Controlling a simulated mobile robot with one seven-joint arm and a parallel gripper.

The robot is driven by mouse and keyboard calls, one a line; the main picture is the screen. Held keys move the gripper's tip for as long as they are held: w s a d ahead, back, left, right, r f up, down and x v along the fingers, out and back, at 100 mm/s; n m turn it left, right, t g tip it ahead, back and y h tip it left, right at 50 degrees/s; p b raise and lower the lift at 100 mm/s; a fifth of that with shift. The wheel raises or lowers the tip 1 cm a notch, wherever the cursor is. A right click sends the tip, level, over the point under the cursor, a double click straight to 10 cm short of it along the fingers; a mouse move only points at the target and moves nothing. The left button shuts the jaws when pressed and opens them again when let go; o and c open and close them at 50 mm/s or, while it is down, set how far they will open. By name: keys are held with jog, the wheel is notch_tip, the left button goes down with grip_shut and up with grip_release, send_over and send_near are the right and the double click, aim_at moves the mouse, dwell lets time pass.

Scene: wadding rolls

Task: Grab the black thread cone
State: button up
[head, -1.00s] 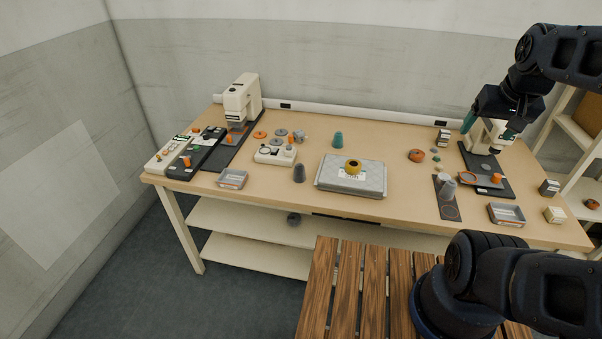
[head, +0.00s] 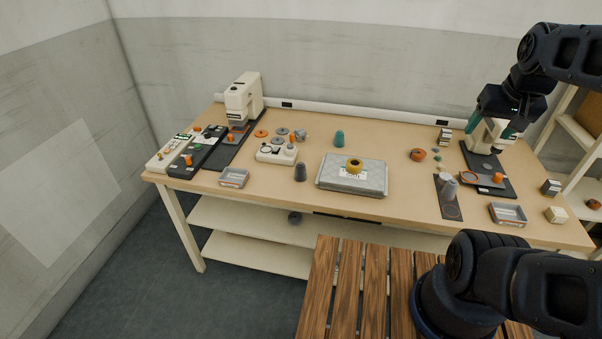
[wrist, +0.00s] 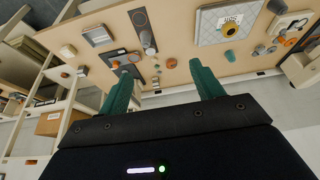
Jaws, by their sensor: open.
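A dark grey to black thread cone (head: 300,172) stands upright on the table, left of the quilted grey pad (head: 325,184). In the wrist view a dark cone (wrist: 277,7) shows at the top edge, right of the pad (wrist: 207,33). My gripper (head: 490,126) is over the right back part of the table, far to the right of the cone. In the wrist view its two teal fingers (wrist: 160,72) stand wide apart with nothing between them. Another dark round object (head: 294,217) lies on the shelf under the table; its kind is hard to tell.
A yellow roll (head: 354,166) sits on the pad and a teal cone (head: 339,138) stands behind it. A grey tray (head: 233,178) and a white dial device (head: 276,152) are near the black cone. A wooden slatted surface (head: 345,290) is in front.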

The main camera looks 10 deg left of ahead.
jog(key=w+a+n+g, duration=0.1)
jog(key=w+a+n, duration=0.2)
jog(key=w+a, duration=0.75)
jog(key=n+g, duration=0.4)
jog(key=n, duration=0.5)
send_over(300, 164)
jog(key=f, duration=2.6)
jog(key=shift+d, duration=0.35)
notch_tip(300, 164, down, 5)
jog(key=shift+f, duration=0.15)
jog(key=shift+a+f, duration=0.15)
jog(key=shift+f, duration=1.15)
jog(key=shift+a+f, duration=0.1)
jog(key=shift+f, duration=1.2)
jog(key=c, duration=1.1)
